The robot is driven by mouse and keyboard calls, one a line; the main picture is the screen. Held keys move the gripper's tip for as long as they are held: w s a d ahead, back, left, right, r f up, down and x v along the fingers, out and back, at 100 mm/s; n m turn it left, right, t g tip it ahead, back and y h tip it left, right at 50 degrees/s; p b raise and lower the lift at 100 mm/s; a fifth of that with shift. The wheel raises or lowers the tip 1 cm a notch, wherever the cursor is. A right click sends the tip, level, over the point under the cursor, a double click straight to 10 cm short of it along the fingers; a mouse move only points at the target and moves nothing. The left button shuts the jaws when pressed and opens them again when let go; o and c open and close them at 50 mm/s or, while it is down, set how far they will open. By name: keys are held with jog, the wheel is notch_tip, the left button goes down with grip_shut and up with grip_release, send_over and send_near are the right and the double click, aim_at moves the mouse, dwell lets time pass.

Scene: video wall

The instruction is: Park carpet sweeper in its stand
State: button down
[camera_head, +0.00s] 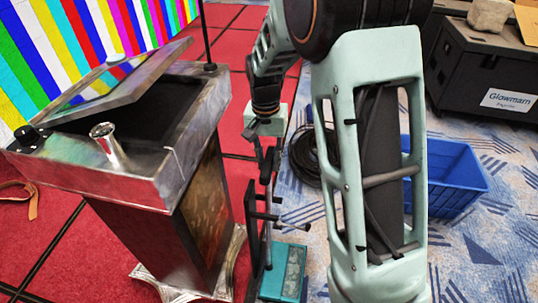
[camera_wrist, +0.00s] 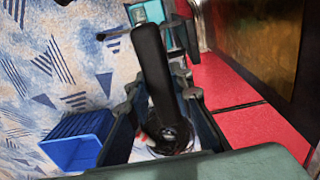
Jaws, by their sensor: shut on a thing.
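My gripper (camera_head: 267,158) points down in the middle of the head view, right of the lectern. In the wrist view its fingers (camera_wrist: 160,88) are closed on both sides of a thick black handle (camera_wrist: 152,55), which I take as the carpet sweeper's. Below the gripper in the head view is a dark upright with pegs (camera_head: 251,225), apparently the stand. A teal block (camera_head: 285,268) sits low beside it; it also shows at the top of the wrist view (camera_wrist: 152,12). I cannot tell whether this block is the sweeper's head or the stand's base, or whether the sweeper is seated.
A metal-topped lectern (camera_head: 190,150) stands close on the left, before a striped video wall (camera_head: 70,45). A blue crate (camera_head: 455,180) and coiled black cable (camera_head: 305,155) lie to the right. A black case (camera_head: 485,75) stands behind. Patterned carpet at the lower right is clear.

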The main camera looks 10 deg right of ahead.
jog(key=shift+f, duration=2)
jog(key=shift+f+b, duration=0.1)
jog(key=shift+b, duration=0.2)
jog(key=c, duration=1.7)
grip_release()
jog(key=shift+c, duration=0.2)
jog(key=r+p, duration=0.1)
jog(key=r, duration=1.1)
jog(key=shift+a+r, duration=0.15)
jog(key=shift+a, duration=0.05)
